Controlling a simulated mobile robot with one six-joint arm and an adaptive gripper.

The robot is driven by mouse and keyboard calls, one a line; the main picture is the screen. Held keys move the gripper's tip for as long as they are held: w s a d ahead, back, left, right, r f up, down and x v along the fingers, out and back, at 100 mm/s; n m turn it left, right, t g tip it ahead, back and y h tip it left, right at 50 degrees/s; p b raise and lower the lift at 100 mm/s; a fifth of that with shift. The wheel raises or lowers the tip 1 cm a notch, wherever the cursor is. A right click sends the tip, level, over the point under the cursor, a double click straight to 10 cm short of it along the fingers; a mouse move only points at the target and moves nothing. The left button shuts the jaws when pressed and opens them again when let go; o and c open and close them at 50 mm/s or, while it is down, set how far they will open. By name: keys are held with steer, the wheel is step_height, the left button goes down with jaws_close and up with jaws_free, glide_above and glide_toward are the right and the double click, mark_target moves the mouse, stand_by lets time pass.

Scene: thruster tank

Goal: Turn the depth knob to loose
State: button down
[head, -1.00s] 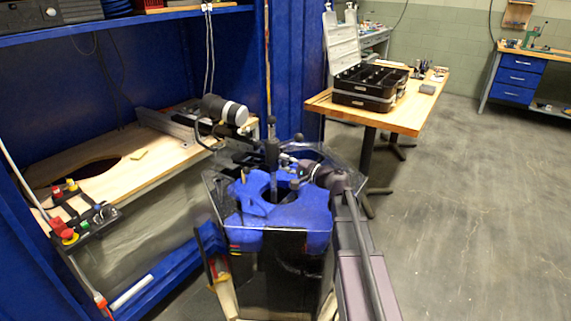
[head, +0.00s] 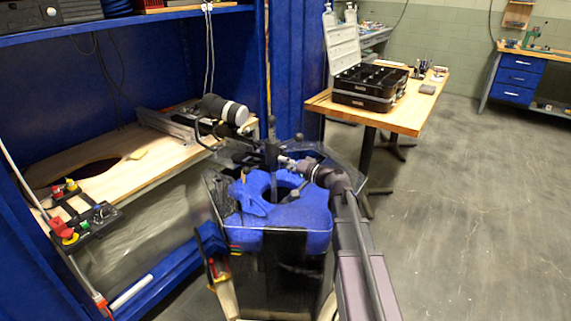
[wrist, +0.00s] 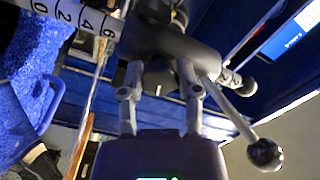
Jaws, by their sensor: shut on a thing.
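My gripper (wrist: 160,72) is shut on a dark knob-like part (wrist: 158,78) below a dark cylindrical clamp body in the wrist view; I take this part to be the depth knob. The fingers hide much of it, and its loose or tight setting cannot be read. A white scale marked 0, 2, 4, 6 (wrist: 75,14) runs along the shaft at upper left. A metal lever with a dark ball end (wrist: 265,154) sticks out at right. In the head view my gripper (head: 284,162) is at the upright post (head: 271,150) of the thruster mount; the knob is too small to tell there.
The clear tank with blue padding (head: 285,225) stands below my gripper. The black-and-white thruster motor (head: 224,110) is left of the post. A switch box (head: 82,222) is at left. A wooden table (head: 405,118) with an open case stands behind; the right floor is clear.

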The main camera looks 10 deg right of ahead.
steer(key=shift+c, duration=1.5)
jaws_free()
steer(key=shift+v, duration=5.95)
